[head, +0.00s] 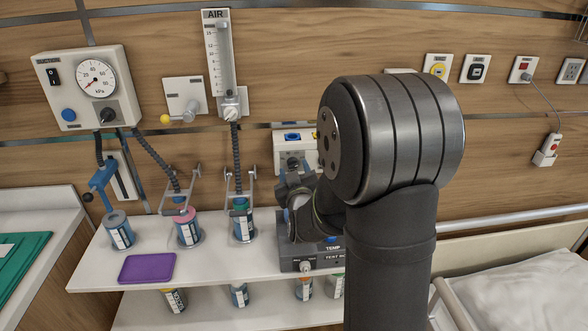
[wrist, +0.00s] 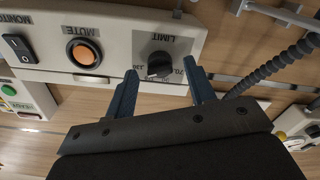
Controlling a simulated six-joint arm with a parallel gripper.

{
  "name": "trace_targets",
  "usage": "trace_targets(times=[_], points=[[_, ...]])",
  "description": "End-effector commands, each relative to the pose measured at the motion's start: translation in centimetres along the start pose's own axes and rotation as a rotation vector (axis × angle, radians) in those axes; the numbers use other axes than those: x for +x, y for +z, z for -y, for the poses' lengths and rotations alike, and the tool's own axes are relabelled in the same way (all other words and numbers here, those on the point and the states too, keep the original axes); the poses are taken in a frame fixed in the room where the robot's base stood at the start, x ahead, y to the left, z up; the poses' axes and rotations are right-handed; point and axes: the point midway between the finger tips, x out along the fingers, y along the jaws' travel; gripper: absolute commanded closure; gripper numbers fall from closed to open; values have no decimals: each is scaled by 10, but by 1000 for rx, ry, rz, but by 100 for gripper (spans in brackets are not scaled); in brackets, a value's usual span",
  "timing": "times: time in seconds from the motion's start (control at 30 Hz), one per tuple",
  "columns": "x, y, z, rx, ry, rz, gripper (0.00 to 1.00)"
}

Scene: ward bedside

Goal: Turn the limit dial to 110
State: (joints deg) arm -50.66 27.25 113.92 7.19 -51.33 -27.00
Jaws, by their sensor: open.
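The limit dial (wrist: 160,64) is a small black round knob on a pale panel (wrist: 120,52) in the wrist view. It sits on a grey label plate marked LIMIT, with small numbers around it that are partly hard to read. I cannot tell its exact setting. My gripper (wrist: 161,72) is open, with one dark blue finger on each side of the dial and a gap to each. Whether the fingertips reach the knob's depth is unclear. In the head view my arm hides the dial, and my gripper is largely hidden too.
An orange MUTE button (wrist: 84,54) and a black rocker switch (wrist: 18,48) share the panel. A ribbed hose (wrist: 275,66) runs at the right. In the head view, a shelf with canisters (head: 188,228) and a purple pad (head: 147,267) lies below; a bed (head: 530,295) stands at right.

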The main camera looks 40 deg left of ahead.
Motion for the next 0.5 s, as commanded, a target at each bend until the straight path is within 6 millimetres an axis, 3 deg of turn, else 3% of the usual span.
trace_targets(times=[0.17,0.43,0.5], points=[[12,0,0,0,1,-1,50],[14,0,0,0,1,-1,50],[13,0,0,0,1,-1,60]])
